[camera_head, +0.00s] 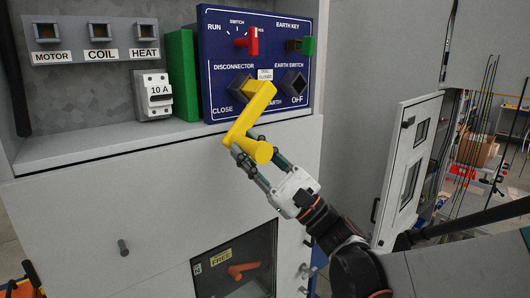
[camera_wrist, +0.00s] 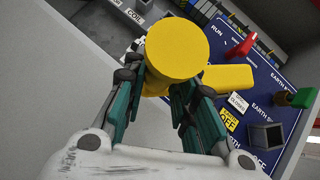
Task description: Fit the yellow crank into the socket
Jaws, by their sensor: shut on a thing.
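The yellow crank (camera_head: 249,112) is in my gripper (camera_head: 245,150), whose fingers are shut on its round handle. The crank's arm slants up and right from the handle to an end in front of the blue panel (camera_head: 222,60). The earth switch socket (camera_head: 293,83), a dark square opening, is visible to the right. In the wrist view, the crank's round handle end (camera_wrist: 178,48) is between my fingers (camera_wrist: 158,88), with its arm pointing right toward the panel.
A red switch handle (camera_head: 248,42) and a green earth key block (camera_head: 307,46) stick out above the sockets. A green block (camera_head: 182,75) and a white breaker (camera_head: 152,95) stand left of the panel. A grey ledge (camera_head: 100,147) runs below. An open cabinet door (camera_head: 408,165) stands at right.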

